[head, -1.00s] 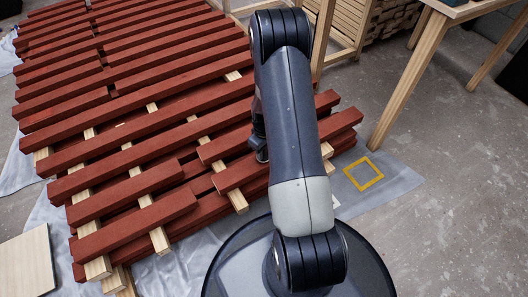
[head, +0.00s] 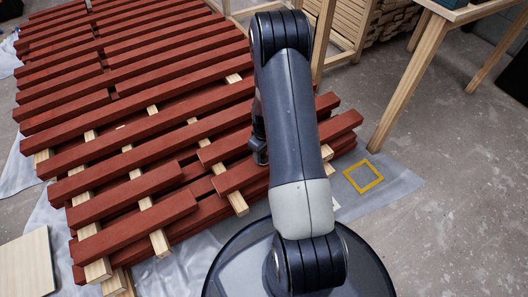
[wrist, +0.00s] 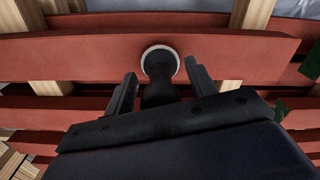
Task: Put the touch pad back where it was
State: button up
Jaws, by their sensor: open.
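The touch pad (wrist: 161,58), a dark round head with a pale rim and a dark stem, stands on or just over a red batten in the wrist view. My gripper (wrist: 160,70) is open, with one finger on each side of the pad and a gap on both sides. The stem runs back toward the gripper's body. In the head view my gripper (head: 259,150) is a small dark shape over the near right battens, mostly behind my arm. I cannot make out the pad separately there.
Red battens (head: 120,150) lie in rows across pale wooden bearers (head: 150,220). A yellow square outline (head: 376,182) is on the plastic sheet (head: 402,186) to the right. A wooden table (head: 410,90) stands at upper right. A pale board (head: 25,265) lies at lower left.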

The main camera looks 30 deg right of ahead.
notch_tip(320, 180, up, 12)
jog(key=p, duration=0.4)
jog(key=shift+f, duration=0.1)
